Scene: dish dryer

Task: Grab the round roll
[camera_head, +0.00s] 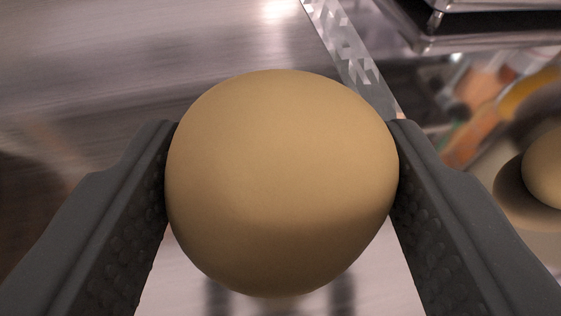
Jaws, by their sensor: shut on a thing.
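A round tan roll (282,180) fills the middle of the view. My gripper (282,150) is shut on it, with one dark grey finger against its left side and the other against its right side. The roll looks held above a shiny metal surface, where dark blurred reflections show below it. The far side of the roll is hidden.
A second tan round thing (546,168) is partly visible at the right edge, on a light surface. A patterned strip (345,45) runs along an edge behind the roll. A dark tray-like object (480,22) stands at the upper right. The shiny metal surface (120,50) at the upper left is clear.

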